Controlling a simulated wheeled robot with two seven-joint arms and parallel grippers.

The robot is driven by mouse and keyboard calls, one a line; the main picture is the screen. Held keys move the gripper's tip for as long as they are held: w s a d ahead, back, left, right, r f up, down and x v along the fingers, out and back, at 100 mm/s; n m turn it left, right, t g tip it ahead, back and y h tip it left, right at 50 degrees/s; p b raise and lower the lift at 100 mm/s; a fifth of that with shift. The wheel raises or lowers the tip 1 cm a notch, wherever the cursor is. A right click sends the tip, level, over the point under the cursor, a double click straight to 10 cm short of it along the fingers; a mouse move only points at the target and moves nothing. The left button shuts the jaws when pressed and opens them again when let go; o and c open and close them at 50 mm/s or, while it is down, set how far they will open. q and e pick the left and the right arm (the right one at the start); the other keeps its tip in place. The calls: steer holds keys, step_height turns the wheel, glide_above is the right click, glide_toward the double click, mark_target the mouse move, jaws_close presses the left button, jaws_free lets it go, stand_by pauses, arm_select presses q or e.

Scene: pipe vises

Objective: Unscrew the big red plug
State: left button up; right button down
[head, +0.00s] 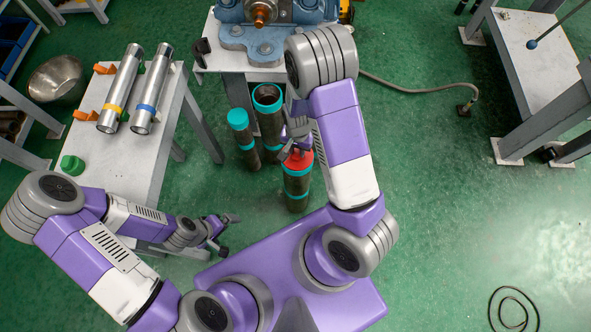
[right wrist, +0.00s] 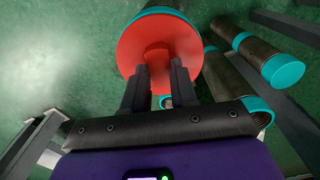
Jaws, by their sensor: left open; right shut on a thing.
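The big red plug (head: 298,158) sits on the top end of an upright dark pipe (head: 297,186) with teal bands, just in front of my base. In the right wrist view the plug (right wrist: 136,48) is a broad red disc with a raised middle part. My right gripper (right wrist: 160,82) is shut on that raised part, one finger on each side. In the head view my right gripper (head: 296,150) reaches the plug from above and hides part of it. My left gripper (head: 228,232) is open and empty, low at the front edge of the left table.
Two more dark pipes with teal ends, a thin one (head: 239,122) and a wide open one (head: 267,98), stand behind the plugged pipe. The left table (head: 105,165) holds two silver tubes and a green cap (head: 72,166). A blue vise (head: 250,40) stands at the back.

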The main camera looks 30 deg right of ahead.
steer(key=n, duration=0.8)
steer(key=shift+n, duration=1)
